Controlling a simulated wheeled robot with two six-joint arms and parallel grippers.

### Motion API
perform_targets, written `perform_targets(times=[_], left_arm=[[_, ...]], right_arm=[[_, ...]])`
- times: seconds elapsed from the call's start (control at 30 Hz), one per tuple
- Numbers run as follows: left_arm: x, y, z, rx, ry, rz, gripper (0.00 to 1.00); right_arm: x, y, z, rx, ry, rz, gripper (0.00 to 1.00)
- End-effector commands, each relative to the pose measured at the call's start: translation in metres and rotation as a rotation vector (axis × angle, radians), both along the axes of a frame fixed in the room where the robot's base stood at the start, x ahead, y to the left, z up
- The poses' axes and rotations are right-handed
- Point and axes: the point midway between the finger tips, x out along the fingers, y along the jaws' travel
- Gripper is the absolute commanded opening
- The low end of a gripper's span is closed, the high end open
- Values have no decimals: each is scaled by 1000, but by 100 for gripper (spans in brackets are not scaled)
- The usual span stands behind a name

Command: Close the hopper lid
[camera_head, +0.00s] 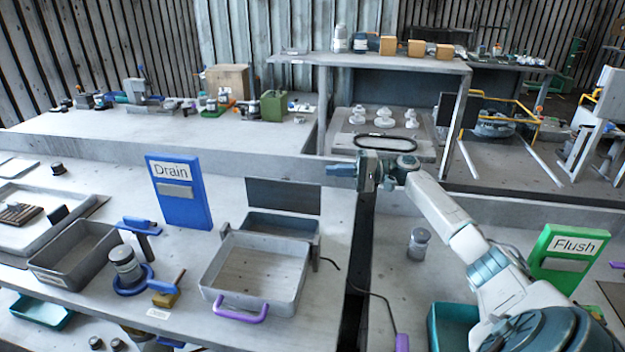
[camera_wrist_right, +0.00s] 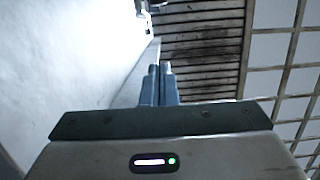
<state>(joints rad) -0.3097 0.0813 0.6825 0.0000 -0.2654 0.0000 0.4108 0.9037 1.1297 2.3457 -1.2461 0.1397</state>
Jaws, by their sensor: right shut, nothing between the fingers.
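What looks like the hopper is a grey open box (camera_head: 308,228) on the left bench in the head view, behind a tray. A dark flat panel (camera_head: 283,195), which looks like its lid, stands raised at the box's back edge, so the box is open on top. My right gripper (camera_head: 332,169) is up and to the right of the panel, apart from it, with its fingers pointing left. The fingers are together and empty; they also show shut in the right wrist view (camera_wrist_right: 158,72). My left gripper does not show.
A grey tray (camera_head: 255,270) with a purple handle stands in front of the box. A blue Drain sign (camera_head: 180,192) stands to its left. A gap separates the left bench from the right one, which holds a jar (camera_head: 419,244) and a green Flush sign (camera_head: 567,258).

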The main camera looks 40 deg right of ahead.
Motion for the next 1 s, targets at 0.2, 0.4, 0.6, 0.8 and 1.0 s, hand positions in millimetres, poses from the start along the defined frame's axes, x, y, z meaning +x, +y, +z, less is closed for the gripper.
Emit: perform_targets(times=[0.2,0.4,0.6,0.8,1.0], left_arm=[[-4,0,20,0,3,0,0],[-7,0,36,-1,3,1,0],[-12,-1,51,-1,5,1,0],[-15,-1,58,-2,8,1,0],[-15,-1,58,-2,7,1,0]], right_arm=[[25,34,7,5,-3,4,0],[53,68,7,6,-1,3,0],[43,90,5,-2,3,4,0],[34,102,3,0,1,3,0],[32,104,2,0,0,1,0]])
